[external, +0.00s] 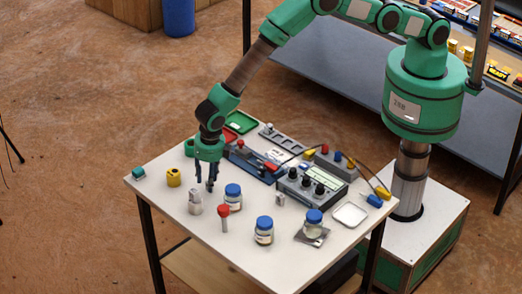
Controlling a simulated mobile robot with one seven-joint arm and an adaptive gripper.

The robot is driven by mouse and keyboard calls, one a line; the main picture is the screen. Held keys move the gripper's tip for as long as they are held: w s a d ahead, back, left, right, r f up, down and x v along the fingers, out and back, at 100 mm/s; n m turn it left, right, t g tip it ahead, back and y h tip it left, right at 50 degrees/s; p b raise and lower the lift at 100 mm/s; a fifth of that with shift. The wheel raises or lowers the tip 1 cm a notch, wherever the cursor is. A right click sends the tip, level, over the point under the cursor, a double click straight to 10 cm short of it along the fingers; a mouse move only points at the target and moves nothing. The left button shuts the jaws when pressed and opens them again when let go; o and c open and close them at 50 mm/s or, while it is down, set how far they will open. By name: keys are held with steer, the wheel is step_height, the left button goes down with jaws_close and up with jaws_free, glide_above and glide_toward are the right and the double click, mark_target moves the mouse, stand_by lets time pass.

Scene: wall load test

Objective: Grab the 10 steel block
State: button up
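My gripper (204,186) points down over the left part of the white table (185,240). Its two dark fingers look apart, with nothing visible between them. A silver-grey metal piece (195,206) stands just below and slightly left of the fingertips; it may be the 10 steel block, but no marking is readable. A smaller grey metal piece (279,199) stands further right, near the table's middle. I cannot tell from this view how high the fingertips are above the larger piece.
Blue-lidded jars (233,198), (264,232), (313,223) and a red-topped item (224,215) stand close by. A yellow block (173,178) and teal block (138,173) sit left. A knobbed instrument (312,187) and green tray (240,123) lie behind.

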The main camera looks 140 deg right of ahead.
steer(key=shift+d+f, duration=0.15)
steer(key=shift+f, duration=1.1)
jaws_close()
